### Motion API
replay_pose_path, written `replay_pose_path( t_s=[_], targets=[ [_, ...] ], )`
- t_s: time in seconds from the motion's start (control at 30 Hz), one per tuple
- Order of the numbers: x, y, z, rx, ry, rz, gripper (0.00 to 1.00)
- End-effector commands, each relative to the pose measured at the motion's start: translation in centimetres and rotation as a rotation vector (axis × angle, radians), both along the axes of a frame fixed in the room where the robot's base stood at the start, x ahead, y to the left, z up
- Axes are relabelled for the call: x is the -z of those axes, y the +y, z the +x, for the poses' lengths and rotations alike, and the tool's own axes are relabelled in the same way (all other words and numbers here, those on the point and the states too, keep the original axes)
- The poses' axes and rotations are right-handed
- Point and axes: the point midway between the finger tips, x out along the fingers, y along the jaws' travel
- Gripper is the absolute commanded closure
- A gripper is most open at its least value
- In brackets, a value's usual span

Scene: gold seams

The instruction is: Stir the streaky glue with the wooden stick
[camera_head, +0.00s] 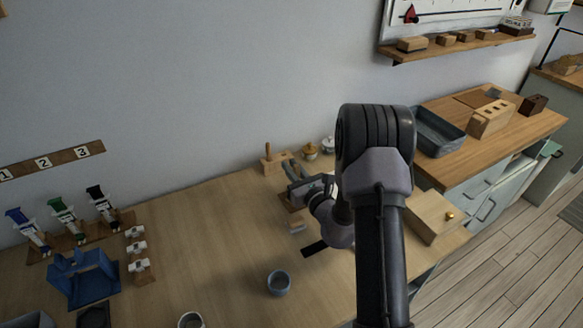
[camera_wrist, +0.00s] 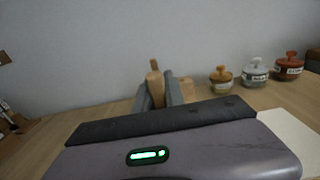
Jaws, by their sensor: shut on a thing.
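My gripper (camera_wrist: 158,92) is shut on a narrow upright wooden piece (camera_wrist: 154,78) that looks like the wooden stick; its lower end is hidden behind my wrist. In the head view my gripper (camera_head: 293,176) is at the back of the bench, close to a small wooden block stand (camera_head: 272,165), and the grip is too small to make out. A blue-grey cup (camera_head: 278,283) stands at the front middle of the bench, well apart from my gripper. A second cup (camera_head: 190,321) is cut by the bottom edge. I cannot tell which vessel holds streaky glue.
Lidded pots, one mustard (camera_wrist: 221,76), one grey (camera_wrist: 255,73) and one red (camera_wrist: 288,67), stand right of my gripper. A blue cradle (camera_head: 84,276) and clamp-like tools (camera_head: 65,222) are at the left. A pale wooden box (camera_head: 428,214) is at the right. The bench's middle left is clear.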

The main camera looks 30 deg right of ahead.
Motion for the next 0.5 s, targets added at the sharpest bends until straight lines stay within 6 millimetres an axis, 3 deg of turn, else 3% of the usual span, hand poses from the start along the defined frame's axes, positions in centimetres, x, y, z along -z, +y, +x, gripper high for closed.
replay_pose_path(
  t_s=[0.5],
  targets=[
    [-4.4,0.0,0.0,0.001,-0.001,0.001,1.0]
  ],
)
